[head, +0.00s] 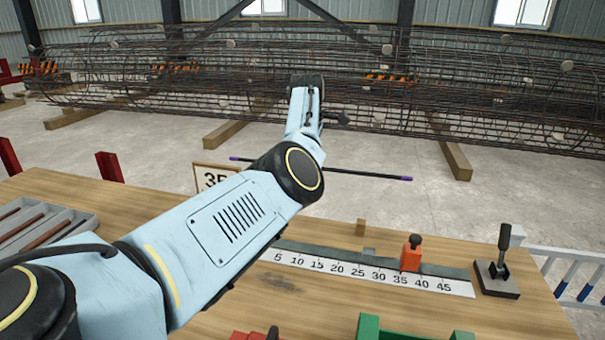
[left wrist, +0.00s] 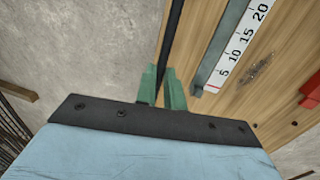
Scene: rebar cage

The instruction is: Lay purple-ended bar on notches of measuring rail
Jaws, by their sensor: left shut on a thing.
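The purple-ended bar (head: 365,174) is thin and dark, and a purple tip shows at each end in the head view. It is held in the air over the far side of the table, running slightly down to the right. My arm hides its middle there. In the left wrist view my left gripper (left wrist: 165,92) has green fingers shut on the dark bar (left wrist: 173,45). The measuring rail (head: 445,271), with a white scale (head: 365,274) marked 5 to 45, lies on the table, nearer than the bar. It also shows beside the bar in the left wrist view (left wrist: 232,52). My right gripper is out of view.
An orange stop (head: 411,254) sits on the rail near 35 to 40. A black lever (head: 500,268) stands at the rail's right end. A sign reading 35 (head: 213,178) stands behind my arm. A grey tray (head: 70,221) holds brown bars at left. Red and green parts (head: 400,329) edge the front.

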